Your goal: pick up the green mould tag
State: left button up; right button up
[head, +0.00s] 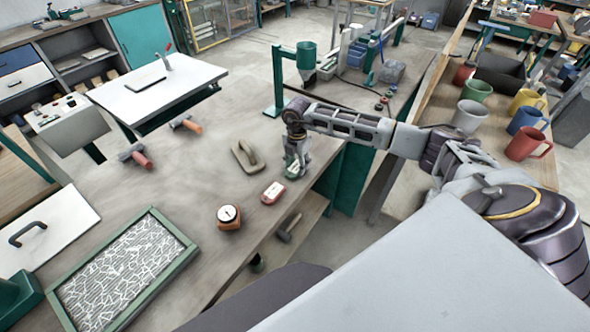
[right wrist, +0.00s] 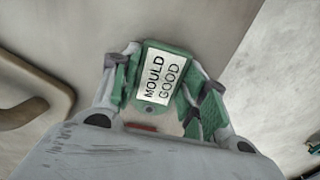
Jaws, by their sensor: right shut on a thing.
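The green mould tag (right wrist: 163,78) is a small green block with a white label reading "MOULD GOOD". In the right wrist view it sits between the two fingers of my right gripper (right wrist: 160,90), which is shut on it. In the head view the tag (head: 292,168) shows at the fingertips of my right gripper (head: 297,165), over the bench top near its right edge. I cannot tell whether the tag still touches the bench. My left gripper does not show in either view.
A red tag (head: 272,193) lies close by on the bench (head: 185,190). A trowel-like float (head: 248,157) is left of the gripper. Several mugs stand on the right bench.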

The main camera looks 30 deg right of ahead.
aim_at(297, 166)
dwell(0.3)
notch_tip(297, 166, up, 10)
jog(key=b, duration=0.1)
jog(key=shift+b, duration=0.3)
jog(key=shift+f, duration=0.1)
dwell(0.9)
